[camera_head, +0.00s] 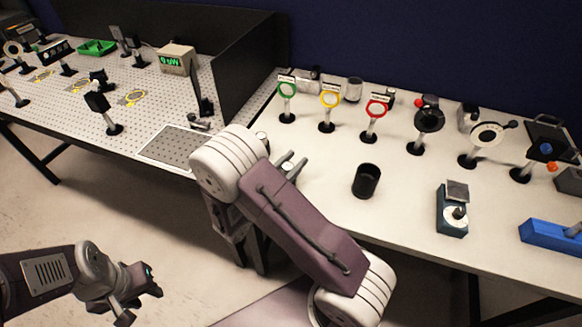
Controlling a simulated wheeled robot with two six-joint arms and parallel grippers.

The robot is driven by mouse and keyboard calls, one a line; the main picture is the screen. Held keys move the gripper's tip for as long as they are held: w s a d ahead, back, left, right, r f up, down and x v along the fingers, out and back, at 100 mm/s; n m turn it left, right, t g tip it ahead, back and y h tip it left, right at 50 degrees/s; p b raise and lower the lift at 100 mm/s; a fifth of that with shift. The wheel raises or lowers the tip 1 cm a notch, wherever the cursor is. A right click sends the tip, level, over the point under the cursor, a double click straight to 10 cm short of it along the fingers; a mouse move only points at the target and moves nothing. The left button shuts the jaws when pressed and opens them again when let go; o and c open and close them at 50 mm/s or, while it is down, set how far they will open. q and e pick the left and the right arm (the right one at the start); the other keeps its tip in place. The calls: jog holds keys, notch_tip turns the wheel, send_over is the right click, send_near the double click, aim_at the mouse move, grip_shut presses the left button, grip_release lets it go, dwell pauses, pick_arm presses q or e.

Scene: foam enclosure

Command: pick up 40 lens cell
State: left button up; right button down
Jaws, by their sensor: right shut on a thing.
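Three ring holders stand on posts at the back of the white table: green (288,90), yellow (329,100) and red (376,108). Each has a small label on top, too small to read. I cannot tell which thing is the 40 lens cell. My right gripper (291,167) is low over the table's left part, partly hidden behind my own arm. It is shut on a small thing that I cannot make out. My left gripper (136,297) hangs over the floor at the lower left, open and empty.
A black cup (366,181) stands mid-table, right of my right gripper. A dark square device (453,210) and a blue block (551,236) are further right. More post mounts, such as a white dial (487,134), line the back. A perforated optical table (150,92) stands left.

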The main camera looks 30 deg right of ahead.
jog(key=s+d+r+p, duration=0.4)
jog(key=s+r+p, duration=0.7)
jog(key=p, duration=0.5)
jog(key=shift+d, duration=0.1)
